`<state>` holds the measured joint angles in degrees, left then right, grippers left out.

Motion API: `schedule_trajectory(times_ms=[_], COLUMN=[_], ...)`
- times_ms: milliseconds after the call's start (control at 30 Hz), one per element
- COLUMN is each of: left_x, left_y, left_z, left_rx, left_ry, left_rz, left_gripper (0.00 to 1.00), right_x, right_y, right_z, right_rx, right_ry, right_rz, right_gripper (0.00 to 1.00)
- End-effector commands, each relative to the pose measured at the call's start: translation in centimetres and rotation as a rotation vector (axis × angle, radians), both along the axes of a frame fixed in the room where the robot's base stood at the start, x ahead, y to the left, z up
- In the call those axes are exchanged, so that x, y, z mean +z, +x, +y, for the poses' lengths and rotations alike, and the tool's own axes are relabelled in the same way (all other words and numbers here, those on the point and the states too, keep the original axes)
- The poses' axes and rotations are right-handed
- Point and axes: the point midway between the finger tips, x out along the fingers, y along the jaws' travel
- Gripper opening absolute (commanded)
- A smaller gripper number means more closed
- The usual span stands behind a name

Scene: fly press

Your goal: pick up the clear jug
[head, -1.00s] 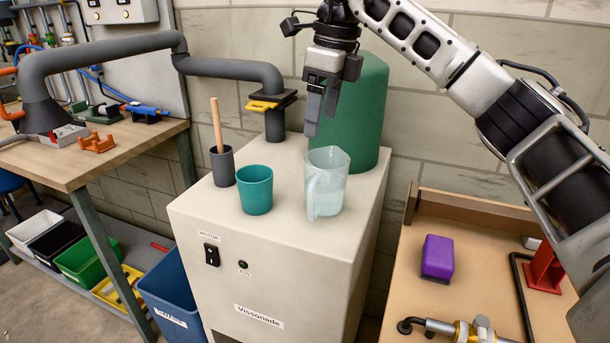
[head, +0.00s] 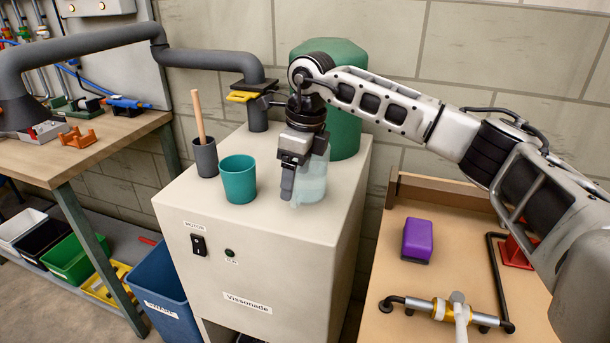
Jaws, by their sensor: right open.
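The clear jug (head: 314,182) stands upright on top of the cream cabinet (head: 260,223), in front of the green cylinder (head: 344,131). My right gripper (head: 288,192) points down at the jug's near left side, overlapping it in the head view. The gripper is open. It hides the jug's left part, where the handle is, so I cannot tell whether the fingers are around the handle or only in front of it. My left gripper is not in view.
A teal cup (head: 238,180) stands close to the left of my right gripper, with a dark grey cup (head: 205,158) holding a wooden stick beyond it. A grey pipe (head: 215,65) runs behind. A purple block (head: 417,240) lies on the right-hand table.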

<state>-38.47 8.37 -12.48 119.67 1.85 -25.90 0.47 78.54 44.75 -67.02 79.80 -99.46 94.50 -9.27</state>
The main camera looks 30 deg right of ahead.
Motion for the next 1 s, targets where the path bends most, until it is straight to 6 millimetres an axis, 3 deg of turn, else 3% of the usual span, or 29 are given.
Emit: schedule_trajectory(times_ms=[300, 567, 1000], left_x=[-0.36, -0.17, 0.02], left_y=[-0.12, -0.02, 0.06], left_z=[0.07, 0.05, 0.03], left_rx=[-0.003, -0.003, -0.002], left_ry=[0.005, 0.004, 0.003], left_rz=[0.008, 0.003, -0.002], left_gripper=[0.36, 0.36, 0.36], right_x=[-0.79, -0.78, -0.67], right_y=[0.09, 0.08, 0.09], right_z=[0.12, 0.14, 0.22], right_rx=[0.001, 0.002, 0.003], right_ry=[0.000, 0.001, 0.002], right_rz=[0.000, 0.000, 0.000], right_gripper=[0.76, 0.09, 0.09])
